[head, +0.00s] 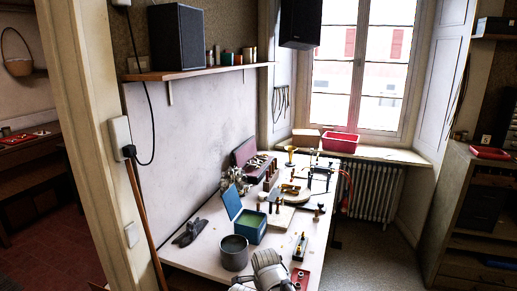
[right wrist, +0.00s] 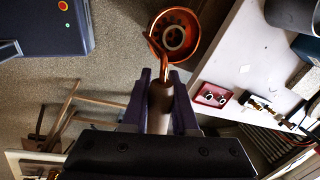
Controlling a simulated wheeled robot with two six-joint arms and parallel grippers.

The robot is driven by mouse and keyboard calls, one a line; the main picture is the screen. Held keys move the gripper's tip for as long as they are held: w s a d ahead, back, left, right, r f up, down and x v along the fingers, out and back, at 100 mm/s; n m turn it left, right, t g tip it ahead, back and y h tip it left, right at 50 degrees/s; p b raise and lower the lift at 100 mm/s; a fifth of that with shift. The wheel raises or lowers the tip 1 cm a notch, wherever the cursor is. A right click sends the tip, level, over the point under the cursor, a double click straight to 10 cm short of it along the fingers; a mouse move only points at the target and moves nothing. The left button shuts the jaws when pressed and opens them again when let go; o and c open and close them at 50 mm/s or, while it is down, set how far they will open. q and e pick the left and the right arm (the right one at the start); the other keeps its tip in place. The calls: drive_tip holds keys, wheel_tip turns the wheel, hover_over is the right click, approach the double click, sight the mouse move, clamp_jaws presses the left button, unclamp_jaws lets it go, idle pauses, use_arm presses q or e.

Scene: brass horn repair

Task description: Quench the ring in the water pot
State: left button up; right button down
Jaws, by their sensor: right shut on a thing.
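A coppery rod runs from this handle to a round, orange-edged copper piece (right wrist: 155,27) like a small cup or ring. A paler ring shape (right wrist: 173,37) shows inside it; I cannot tell whether it is a separate part. The held piece is over the floor, beside the bench edge. The grey pot (head: 234,255) stands on the bench in the head view, and part of it shows in the right wrist view (right wrist: 292,14). Its contents are unclear. My left gripper is not in view.
A blue open box (head: 247,229) with green contents stands behind the pot. A red tray (right wrist: 216,98) with small rings lies near the bench edge. Several tools crowd the far bench (head: 202,247). A red bin (head: 340,142) sits by the window.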

drive_tip(key=shift+r+p, duration=2.1)
drive_tip(key=shift+r, duration=0.25)
drive_tip(key=shift+f, duration=0.1)
